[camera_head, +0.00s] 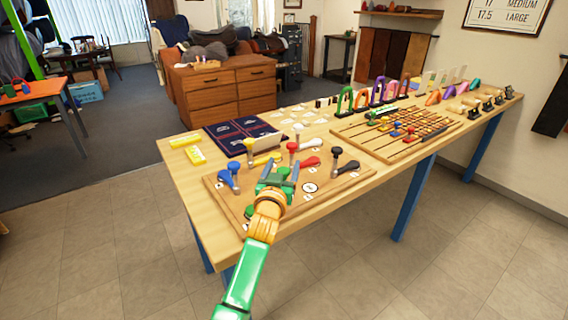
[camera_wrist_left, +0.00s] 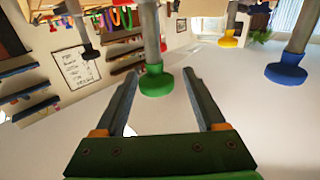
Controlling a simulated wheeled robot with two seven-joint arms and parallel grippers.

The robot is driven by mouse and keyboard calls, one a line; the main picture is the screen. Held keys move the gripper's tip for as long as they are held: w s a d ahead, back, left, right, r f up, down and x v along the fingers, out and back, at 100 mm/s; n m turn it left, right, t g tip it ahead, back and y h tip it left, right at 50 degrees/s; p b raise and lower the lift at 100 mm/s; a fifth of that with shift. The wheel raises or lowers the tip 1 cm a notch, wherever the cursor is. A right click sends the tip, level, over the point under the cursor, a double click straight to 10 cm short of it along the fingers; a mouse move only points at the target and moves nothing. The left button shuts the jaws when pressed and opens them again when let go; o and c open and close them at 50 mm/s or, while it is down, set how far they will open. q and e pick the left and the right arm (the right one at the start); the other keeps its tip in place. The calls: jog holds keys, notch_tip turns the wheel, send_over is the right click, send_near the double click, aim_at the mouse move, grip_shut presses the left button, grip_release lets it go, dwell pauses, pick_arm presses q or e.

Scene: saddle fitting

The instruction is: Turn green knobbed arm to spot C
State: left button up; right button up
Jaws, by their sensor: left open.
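Another green piece (camera_head: 250,212) shows at the board's front edge, partly behind my arm. A white round spot (camera_head: 310,187) lies right of the gripper; its letter is too small to read. My right gripper is out of view.
Close around stand a blue knobbed arm (camera_head: 228,176), a red one (camera_head: 309,162), a black one (camera_head: 347,167) and a yellow one (camera_head: 265,159). A dark blue mat (camera_head: 225,141) lies behind the board. A slotted rack (camera_head: 385,145) stands to the right.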

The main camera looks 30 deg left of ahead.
pick_arm(q)
jog(key=shift+w+a+f, duration=0.15)
jog(key=shift+w+f, duration=0.1)
jog(key=shift+w, duration=0.35)
jog(key=shift+w+a+f, duration=0.15)
jog(key=shift+w+f, duration=0.1)
jog(key=shift+w, duration=0.3)
jog(key=shift+s+r, duration=0.2)
jog(key=shift+s, duration=0.05)
jog(key=shift+c, duration=0.9)
jog(key=shift+d, duration=0.1)
grip_shut()
jog(key=shift+r, duration=0.1)
